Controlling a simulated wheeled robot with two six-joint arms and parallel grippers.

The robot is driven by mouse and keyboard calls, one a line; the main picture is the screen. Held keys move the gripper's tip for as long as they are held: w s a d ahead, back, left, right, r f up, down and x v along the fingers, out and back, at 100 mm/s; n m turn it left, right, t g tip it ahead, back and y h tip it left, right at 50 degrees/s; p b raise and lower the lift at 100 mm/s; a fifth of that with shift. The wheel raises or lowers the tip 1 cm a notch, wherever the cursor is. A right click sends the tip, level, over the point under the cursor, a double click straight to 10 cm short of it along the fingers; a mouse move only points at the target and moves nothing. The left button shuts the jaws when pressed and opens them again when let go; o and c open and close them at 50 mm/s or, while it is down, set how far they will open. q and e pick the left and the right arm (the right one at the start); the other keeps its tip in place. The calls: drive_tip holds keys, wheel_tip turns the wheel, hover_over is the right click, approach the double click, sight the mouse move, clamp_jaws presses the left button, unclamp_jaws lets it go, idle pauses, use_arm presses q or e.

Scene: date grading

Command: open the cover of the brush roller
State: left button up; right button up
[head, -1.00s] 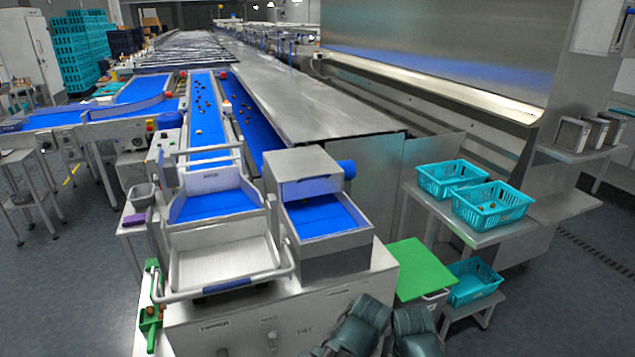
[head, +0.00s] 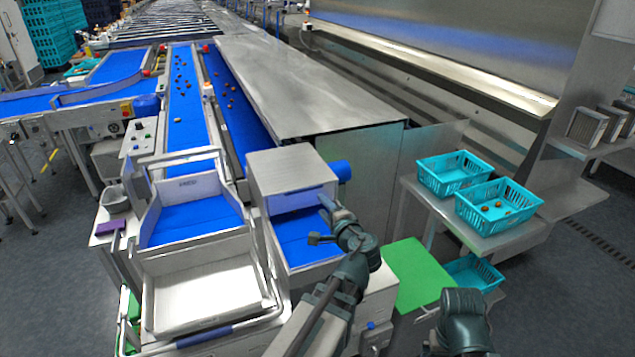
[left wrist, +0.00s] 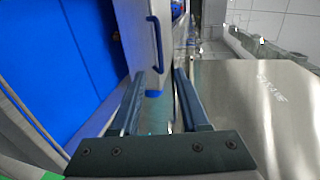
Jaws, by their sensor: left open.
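The brush roller's cover appears to be the grey box-like metal hood (head: 292,178) over the short blue belt (head: 300,235) in the middle of the head view. In the left wrist view a pale metal panel (left wrist: 135,30) with a blue bar handle (left wrist: 157,45) stands ahead, probably part of this cover. My left gripper (head: 318,218) is open and empty in front of the hood's right front side. In the left wrist view its fingers (left wrist: 168,78) point toward the panel, with the handle just beyond the tips and apart from them. My right gripper is not visible.
A white tray (head: 160,310) with a blue-gripped rail stands left of the short belt. A green board (head: 418,268) lies to the right. Teal baskets (head: 455,190) stand on a metal table at right. Part of my right arm (head: 463,315) shows at lower right.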

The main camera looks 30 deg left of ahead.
sight(307, 190)
use_arm(q)
drive_tip(key=b+x, duration=0.3)
drive_tip(key=x, duration=1)
drive_tip(key=shift+w+a+f, duration=0.1)
drive_tip(key=shift+w+a, duration=0.15)
clamp_jaws()
idle(1.0)
